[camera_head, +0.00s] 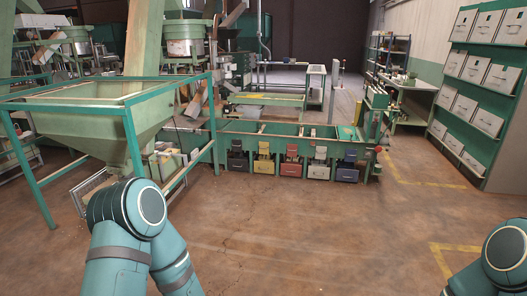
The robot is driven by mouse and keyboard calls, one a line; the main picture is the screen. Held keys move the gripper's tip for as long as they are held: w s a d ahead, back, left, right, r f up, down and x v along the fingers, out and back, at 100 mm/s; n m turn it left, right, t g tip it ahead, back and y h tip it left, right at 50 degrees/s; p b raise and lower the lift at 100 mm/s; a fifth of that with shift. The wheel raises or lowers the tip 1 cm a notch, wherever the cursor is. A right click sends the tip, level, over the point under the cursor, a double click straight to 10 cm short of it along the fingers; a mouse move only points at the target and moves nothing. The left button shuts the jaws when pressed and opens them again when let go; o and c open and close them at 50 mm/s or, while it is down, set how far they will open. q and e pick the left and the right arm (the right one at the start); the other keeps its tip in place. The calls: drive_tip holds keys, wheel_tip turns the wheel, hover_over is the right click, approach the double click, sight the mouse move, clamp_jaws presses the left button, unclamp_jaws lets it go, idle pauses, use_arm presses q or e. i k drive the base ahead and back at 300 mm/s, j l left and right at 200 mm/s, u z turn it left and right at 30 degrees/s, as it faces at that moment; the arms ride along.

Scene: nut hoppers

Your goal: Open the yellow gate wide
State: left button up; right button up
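A row of small coloured gate units hangs along the front of a long green hopper bench (285,128) in the middle distance. The yellow gate (264,166) is second from the left, between a dark unit (238,163) and a red one (291,169). It is too small to tell how far it is open. My arms' teal links show at the bottom left and bottom right corner. Both of my grippers are outside the picture, and nothing of mine touches the gate.
A pale unit (318,171) and a dark blue one (347,172) continue the row rightward. A large green hopper on a frame (130,125) stands at left. Box shelves (476,88) stand at right. The brown floor (300,230) before the bench is clear.

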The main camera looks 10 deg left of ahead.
sight(264, 146)
drive_tip(key=i+j+u, duration=0.25)
drive_tip(key=i, duration=0.35)
drive_tip(key=i+u, duration=0.3)
drive_tip(key=i, duration=3.25)
drive_tip(key=i+j+z, duration=0.2)
drive_tip(key=i, duration=0.2)
drive_tip(key=i+j+z, duration=0.1)
drive_tip(key=i+z, duration=0.15)
drive_tip(key=i, duration=0.15)
drive_tip(key=i+j+z, duration=1.05)
drive_tip(key=i+z, duration=0.1)
drive_tip(key=i, duration=0.5)
